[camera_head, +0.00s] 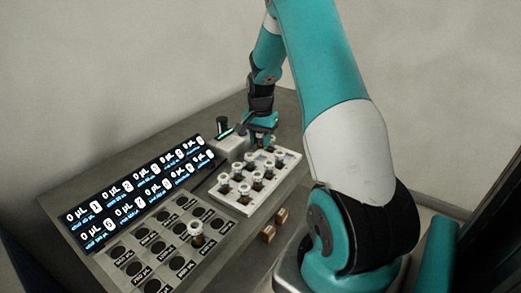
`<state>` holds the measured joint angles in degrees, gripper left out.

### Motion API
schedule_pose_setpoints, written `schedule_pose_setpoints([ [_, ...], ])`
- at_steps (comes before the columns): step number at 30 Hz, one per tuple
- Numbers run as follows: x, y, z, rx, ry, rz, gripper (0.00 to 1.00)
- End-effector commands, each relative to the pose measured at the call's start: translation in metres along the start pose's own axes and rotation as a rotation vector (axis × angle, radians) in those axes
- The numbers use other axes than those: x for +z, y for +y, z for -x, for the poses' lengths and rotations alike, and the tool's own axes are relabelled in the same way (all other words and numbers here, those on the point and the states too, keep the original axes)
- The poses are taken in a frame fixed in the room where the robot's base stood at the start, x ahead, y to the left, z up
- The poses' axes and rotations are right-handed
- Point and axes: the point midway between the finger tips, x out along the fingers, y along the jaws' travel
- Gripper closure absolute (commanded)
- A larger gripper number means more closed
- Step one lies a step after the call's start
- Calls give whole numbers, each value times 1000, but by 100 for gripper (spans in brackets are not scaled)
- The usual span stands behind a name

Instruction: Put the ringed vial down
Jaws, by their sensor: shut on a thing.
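My gripper (262,138) is at the far end of the white rack (246,209), pointing down. It is shut on a small vial, mostly hidden between and below the fingers; I cannot tell whether the vial touches the rack or hangs just above it. Several brown vials with white caps stand upright in the rack, one of them at the near left (224,183). Another brown vial (196,232) stands upright on the labelled grey board (165,228). The ring marking is too small to make out on any vial.
A grey instrument (232,146) with a black knob-like part (222,125) stands left of my gripper. A tilted black display (130,197) shows several "0 µL" readings behind the board. Small brown blocks (268,233) sit at the bench's front edge. Most circular spots on the board are empty.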

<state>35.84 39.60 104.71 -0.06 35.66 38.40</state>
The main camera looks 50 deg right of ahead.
Motion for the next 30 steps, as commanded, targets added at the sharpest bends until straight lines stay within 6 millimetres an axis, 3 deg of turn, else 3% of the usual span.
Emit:
schedule_pose_setpoints([
  [13,0,1,-48,1,-2,-1,90],
  [24,-1,1,-54,-1,1,-1,90],
  [25,-1,1,-53,-1,1,-1,60],
  [27,-1,1,-52,-1,1,-1,44],
  [30,-1,1,-52,0,1,-1,42],
])
